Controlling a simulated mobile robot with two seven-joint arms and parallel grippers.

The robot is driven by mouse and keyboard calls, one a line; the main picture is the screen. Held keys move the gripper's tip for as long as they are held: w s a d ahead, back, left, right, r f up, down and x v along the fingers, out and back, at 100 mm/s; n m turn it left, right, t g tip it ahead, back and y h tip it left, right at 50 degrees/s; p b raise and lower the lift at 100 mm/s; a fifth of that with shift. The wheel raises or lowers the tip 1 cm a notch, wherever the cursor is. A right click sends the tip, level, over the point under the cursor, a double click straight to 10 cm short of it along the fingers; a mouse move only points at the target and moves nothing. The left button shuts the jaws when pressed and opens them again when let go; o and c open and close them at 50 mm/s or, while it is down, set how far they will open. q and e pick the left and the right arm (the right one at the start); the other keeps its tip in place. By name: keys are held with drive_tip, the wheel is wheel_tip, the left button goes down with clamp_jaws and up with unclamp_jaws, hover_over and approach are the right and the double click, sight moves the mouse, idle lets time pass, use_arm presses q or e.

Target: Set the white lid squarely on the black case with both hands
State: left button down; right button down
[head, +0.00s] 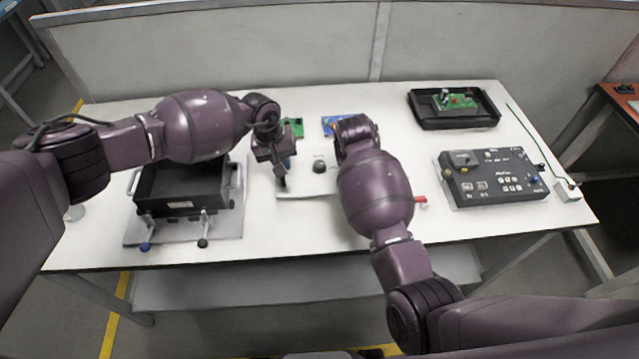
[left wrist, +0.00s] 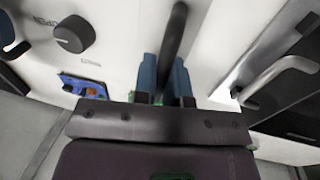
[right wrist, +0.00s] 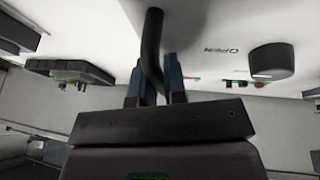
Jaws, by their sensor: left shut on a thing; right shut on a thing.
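The white lid (head: 300,188) lies flat in the middle of the head view, with a black knob (head: 319,167) and a black handle at each side. I cannot tell whether it touches the table. My left gripper (left wrist: 168,80) is shut on one black handle (left wrist: 176,35) of the lid. My right gripper (right wrist: 153,82) is shut on the other handle (right wrist: 153,40); in the head view my right arm hides that side. The open-topped black case (head: 180,187) stands left of the lid, partly under my left arm.
The case sits on a grey plate (head: 228,222) with metal handles and clamps at its front (head: 205,222). Green (head: 296,127) and blue (head: 332,124) circuit boards lie behind the lid. A black tray (head: 425,119) and a control box (head: 470,187) stand at the right.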

use_arm(q)
drive_tip(key=shift+f, duration=0.1)
use_arm(e)
drive_tip(key=shift+f, duration=0.1)
